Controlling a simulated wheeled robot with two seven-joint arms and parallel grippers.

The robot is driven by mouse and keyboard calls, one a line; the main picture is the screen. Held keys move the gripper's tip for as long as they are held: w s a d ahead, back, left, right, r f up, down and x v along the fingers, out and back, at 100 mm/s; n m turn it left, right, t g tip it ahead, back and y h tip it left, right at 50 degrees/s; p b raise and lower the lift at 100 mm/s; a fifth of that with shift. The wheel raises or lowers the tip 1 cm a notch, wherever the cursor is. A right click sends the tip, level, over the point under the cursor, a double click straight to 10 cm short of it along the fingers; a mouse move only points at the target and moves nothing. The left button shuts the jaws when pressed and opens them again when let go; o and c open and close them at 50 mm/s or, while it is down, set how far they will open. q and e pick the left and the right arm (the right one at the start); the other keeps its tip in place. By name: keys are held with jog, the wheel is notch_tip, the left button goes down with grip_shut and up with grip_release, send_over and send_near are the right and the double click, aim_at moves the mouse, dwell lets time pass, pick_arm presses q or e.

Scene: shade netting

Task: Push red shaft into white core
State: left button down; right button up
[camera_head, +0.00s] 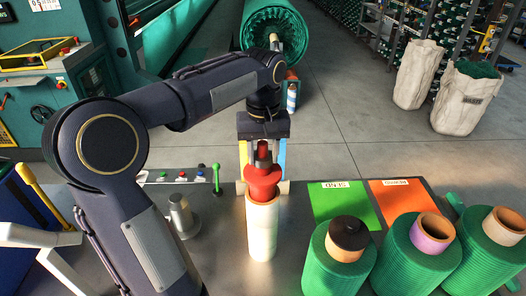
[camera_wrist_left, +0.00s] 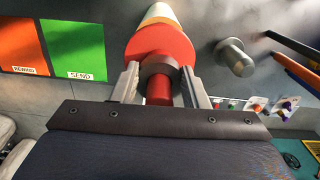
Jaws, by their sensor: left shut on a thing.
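The white core (camera_head: 262,232) stands upright on the grey worktop at the middle front. The red shaft (camera_head: 263,178) has a flared red collar and a dark ring above it. It sits at the core's top end, in line with it; how deep it reaches inside is hidden. My left gripper (camera_head: 263,186) comes from above and behind, its fingers on either side of the shaft, shut on it. In the left wrist view the red shaft (camera_wrist_left: 158,45) lies between the fingers (camera_wrist_left: 160,85), with the pale core (camera_wrist_left: 160,13) beyond its collar. My right gripper is not in view.
Green netting rolls (camera_head: 338,262) stand at the right front. Green SEND (camera_head: 340,203) and orange REWIND (camera_head: 403,199) patches lie behind them. A metal peg (camera_head: 182,216) stands left of the core, with buttons and a green lever (camera_head: 216,178) behind.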

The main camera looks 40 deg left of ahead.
aim_at(263, 174)
pick_arm(q)
jog(key=shift+f+b, duration=2.05)
jog(key=shift+f, duration=1.15)
dwell(0.7)
jog(key=c, duration=0.7)
grip_release()
jog(key=shift+c, duration=0.2)
jog(key=shift+f, duration=0.1)
notch_tip(263, 174, up, 8)
jog(key=s+d+f+m+t+h, duration=0.2)
jog(key=s+d+f+m, duration=0.1)
jog(key=s+d+f, duration=0.3)
jog(key=s+d+f+m+t+h, duration=0.1)
jog(key=s+d+f+m+t, duration=0.2)
jog(key=s+d+f, duration=0.4)
jog(key=s+m, duration=0.1)
jog(key=s, duration=0.3)
jog(key=shift+d+t+h, duration=0.2)
jog(key=shift+t+h, duration=0.1)
jog(key=shift+h, duration=0.1)
